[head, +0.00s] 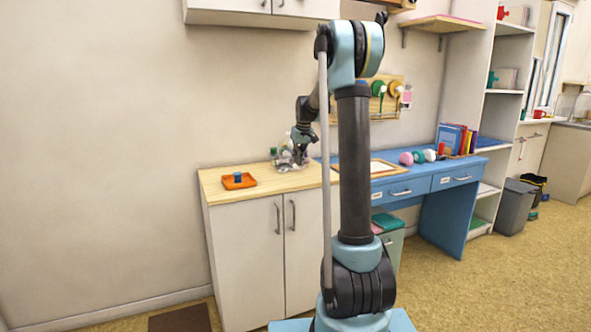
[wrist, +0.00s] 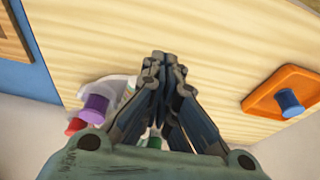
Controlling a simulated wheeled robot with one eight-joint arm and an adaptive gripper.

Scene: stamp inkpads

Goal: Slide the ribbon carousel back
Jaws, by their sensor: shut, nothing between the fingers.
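The ribbon carousel (head: 284,161) is a clear, pale holder with coloured pieces, on the light wood top of the white cabinet. In the wrist view, its pale rim (wrist: 118,84) shows at the lower left, with a purple piece (wrist: 96,108) and a red one (wrist: 75,126). My gripper (head: 301,160) points down at the carousel and overlaps it in the head view. The wrist view shows its fingers (wrist: 163,62) closed together with nothing between them. They hide part of the carousel, and I cannot tell whether they touch it.
An orange tray (head: 247,184) with a blue piece (head: 238,177) sits left of the carousel. A blue desk (head: 430,181) adjoins the cabinet on the right, with a framed board (head: 371,168) near the joint. The wood top (wrist: 225,50) is clear in its middle.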

